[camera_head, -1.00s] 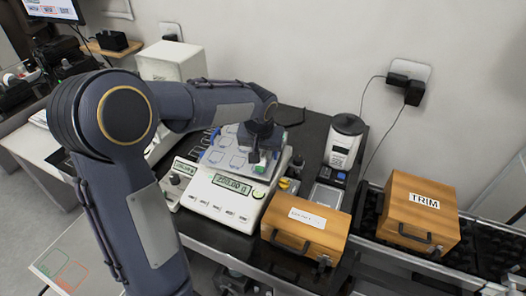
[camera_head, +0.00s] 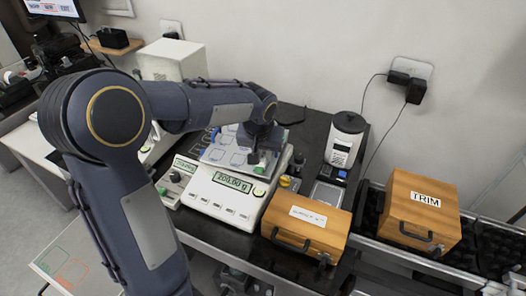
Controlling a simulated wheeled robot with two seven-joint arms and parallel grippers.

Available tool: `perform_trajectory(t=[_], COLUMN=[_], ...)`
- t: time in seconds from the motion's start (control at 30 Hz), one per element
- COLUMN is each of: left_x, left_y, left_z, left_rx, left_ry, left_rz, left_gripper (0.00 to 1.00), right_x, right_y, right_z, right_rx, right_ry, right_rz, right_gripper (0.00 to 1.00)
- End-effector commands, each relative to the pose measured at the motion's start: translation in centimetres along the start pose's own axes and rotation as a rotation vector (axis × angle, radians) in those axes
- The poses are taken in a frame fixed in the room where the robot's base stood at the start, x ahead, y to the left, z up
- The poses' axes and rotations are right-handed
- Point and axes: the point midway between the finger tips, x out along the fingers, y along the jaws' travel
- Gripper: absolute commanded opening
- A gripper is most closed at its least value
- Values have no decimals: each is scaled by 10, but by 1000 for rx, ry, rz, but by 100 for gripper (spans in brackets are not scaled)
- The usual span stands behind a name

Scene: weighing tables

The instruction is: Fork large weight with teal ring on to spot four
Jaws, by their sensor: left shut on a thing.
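My left gripper (camera_head: 254,158) points down over the right part of the white balance's pan (camera_head: 216,153). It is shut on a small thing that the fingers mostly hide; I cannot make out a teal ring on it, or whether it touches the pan. The pan carries several outlined spots, too small to read their numbers. The balance (camera_head: 205,193) has a lit display (camera_head: 232,182) that appears to read 200.00 g. My right gripper is not in view.
A labelled wooden box (camera_head: 307,222) stands right of the balance, and a wooden TRIM box (camera_head: 420,212) farther right. A small yellow-topped object (camera_head: 284,181) is close by the balance's right side. A white-and-black device (camera_head: 344,140) stands behind.

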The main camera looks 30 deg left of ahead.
Motion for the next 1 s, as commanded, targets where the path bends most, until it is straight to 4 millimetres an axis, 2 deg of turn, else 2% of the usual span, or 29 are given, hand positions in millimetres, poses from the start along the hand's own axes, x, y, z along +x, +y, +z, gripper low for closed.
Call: perform_trajectory(t=[1.0], left_x=[-3], left_y=[0], left_z=[8], left_rx=[1], left_ry=[1], left_rz=[0], left_gripper=[0], right_x=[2], right_y=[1], right_z=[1], right_rx=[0], right_ry=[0], right_rz=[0], right_gripper=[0])
